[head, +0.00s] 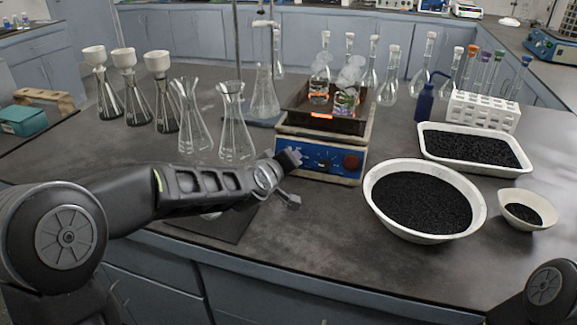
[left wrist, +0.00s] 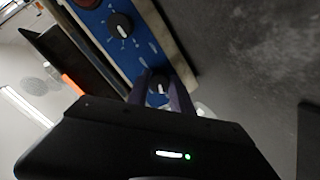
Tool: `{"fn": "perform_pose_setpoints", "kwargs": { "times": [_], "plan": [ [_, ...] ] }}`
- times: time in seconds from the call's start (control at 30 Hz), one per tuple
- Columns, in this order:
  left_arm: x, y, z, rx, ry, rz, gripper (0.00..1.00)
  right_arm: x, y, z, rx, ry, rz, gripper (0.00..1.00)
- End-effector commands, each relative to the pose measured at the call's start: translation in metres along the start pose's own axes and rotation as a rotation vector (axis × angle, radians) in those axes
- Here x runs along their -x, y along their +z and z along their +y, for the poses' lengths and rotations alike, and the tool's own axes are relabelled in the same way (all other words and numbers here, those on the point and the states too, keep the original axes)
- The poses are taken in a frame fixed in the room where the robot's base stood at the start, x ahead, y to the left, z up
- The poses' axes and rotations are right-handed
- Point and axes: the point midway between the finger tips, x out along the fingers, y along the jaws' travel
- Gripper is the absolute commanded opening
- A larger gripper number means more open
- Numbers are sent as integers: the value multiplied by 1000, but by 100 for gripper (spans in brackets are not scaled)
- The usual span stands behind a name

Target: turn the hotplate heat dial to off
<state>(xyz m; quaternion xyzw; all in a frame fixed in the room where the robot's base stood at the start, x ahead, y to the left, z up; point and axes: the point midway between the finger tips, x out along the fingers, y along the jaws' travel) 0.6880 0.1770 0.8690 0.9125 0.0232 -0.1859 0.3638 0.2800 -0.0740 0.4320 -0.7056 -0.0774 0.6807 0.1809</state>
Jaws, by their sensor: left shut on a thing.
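The hotplate (head: 322,138) stands mid-table with a blue front panel carrying dials. A black dial with a white mark (head: 323,165) is in the panel's middle; it also shows in the left wrist view (left wrist: 120,25). A second black dial with a white mark (left wrist: 160,86) is nearer the panel's end, between my left gripper's fingers (left wrist: 160,92). My left gripper (head: 291,176) is at the panel's left end and is shut on this dial. In the head view the gripper hides that dial. The panel lettering is too small to read. My right gripper is out of view.
Flasks with steaming liquid (head: 346,102) stand on the hotplate's tray, above a glowing orange strip (head: 321,116). Glass flasks (head: 234,130) stand close left. A bowl of black grains (head: 420,203) is close right. The table front before the hotplate is clear.

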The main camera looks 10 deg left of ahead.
Motion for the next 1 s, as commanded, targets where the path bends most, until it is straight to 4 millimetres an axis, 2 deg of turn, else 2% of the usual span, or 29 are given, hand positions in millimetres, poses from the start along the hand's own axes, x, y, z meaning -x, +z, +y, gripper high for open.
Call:
{"fn": "perform_pose_setpoints", "kwargs": {
  "times": [0.23,0.67,0.7,0.93,1.0],
  "plan": [
    [0,0,-1,78,0,2,0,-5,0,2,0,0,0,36],
    [0,0,0,91,0,3,0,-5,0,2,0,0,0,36],
    [0,0,0,91,0,3,29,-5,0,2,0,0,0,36],
    [0,0,0,90,0,3,48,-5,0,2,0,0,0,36],
    [0,0,0,89,0,3,49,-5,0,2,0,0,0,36]
  ]
}}
